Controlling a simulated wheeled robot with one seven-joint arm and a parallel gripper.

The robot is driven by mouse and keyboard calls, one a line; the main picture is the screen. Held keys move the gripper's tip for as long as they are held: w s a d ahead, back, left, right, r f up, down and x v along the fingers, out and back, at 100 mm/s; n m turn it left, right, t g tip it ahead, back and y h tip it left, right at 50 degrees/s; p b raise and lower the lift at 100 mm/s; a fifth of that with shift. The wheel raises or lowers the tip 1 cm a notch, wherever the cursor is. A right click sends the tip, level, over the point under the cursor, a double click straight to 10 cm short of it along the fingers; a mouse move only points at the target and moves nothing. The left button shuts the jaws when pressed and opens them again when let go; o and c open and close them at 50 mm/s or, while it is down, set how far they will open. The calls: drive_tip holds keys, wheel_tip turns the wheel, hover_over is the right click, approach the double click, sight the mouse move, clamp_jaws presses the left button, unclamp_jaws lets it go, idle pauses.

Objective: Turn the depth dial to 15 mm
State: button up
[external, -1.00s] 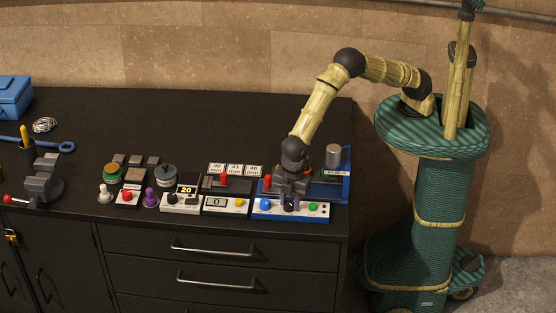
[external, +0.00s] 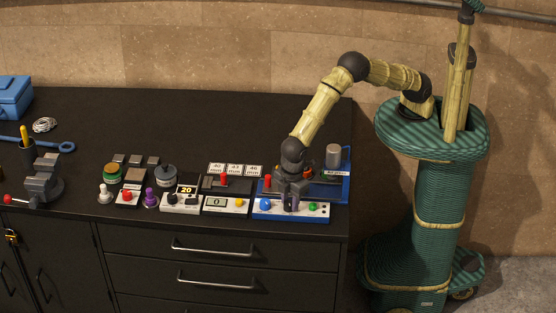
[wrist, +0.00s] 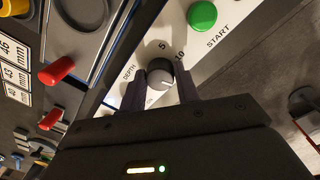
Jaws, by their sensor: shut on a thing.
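The depth dial (wrist: 158,80) is a round grey knob with a light pointer line, on a white panel marked DEPTH. The pointer line points to the lower right in the wrist view, past the visible 10 mark. The marks 5 and 10 show above and right of the knob; the 15 mark is not visible. My gripper (wrist: 160,88) has one dark finger on each side of the dial and is shut on it. In the external view my gripper (external: 291,203) is down at the front panel of the blue press (external: 262,215) and mostly hides the dial.
A green START button (wrist: 202,15) is close beside the dial. A blue button (external: 265,204) is on its other side. A red lever (external: 267,182) stands behind.

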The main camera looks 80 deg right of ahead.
drive_tip(key=o, duration=1)
drive_tip(key=shift+c, duration=0.2)
drive_tip(key=shift+r, duration=0.1)
wheel_tip(320, 180, up, 17)
drive_tip(key=b, duration=0.2)
drive_tip(key=shift+s+a+r, duration=0.15)
drive_tip(key=shift+s+a, duration=0.2)
drive_tip(key=shift+d, duration=0.1)
